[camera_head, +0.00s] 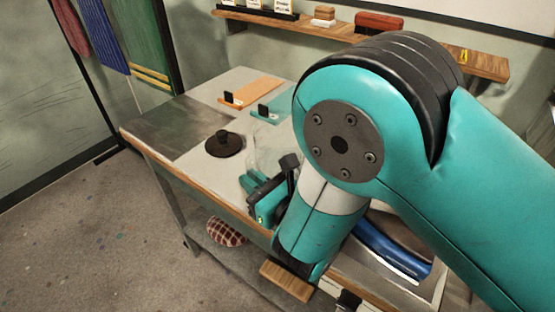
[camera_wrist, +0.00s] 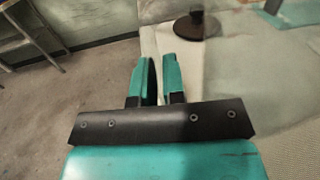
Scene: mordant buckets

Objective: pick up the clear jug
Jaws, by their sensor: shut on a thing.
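The clear jug (camera_head: 266,147) is a faint, see-through shape on the pale table top, just beyond my gripper (camera_head: 257,186) in the head view. Its outline is hard to make out. In the wrist view the jug (camera_wrist: 218,75) shows as a blurred clear form to the right of my gripper (camera_wrist: 157,62). The teal fingers are close together, with a narrow gap, at the jug's left side. They are shut on the jug, seemingly at its handle, though the clear material hides the exact contact. I cannot tell whether its base touches the table.
A dark round lid with a knob (camera_head: 224,144) lies left of the jug. An orange board (camera_head: 254,90) and a teal board (camera_head: 268,119) lie behind. A wall shelf (camera_head: 330,32) holds a red block (camera_head: 380,22). My arm hides much of the table's right side.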

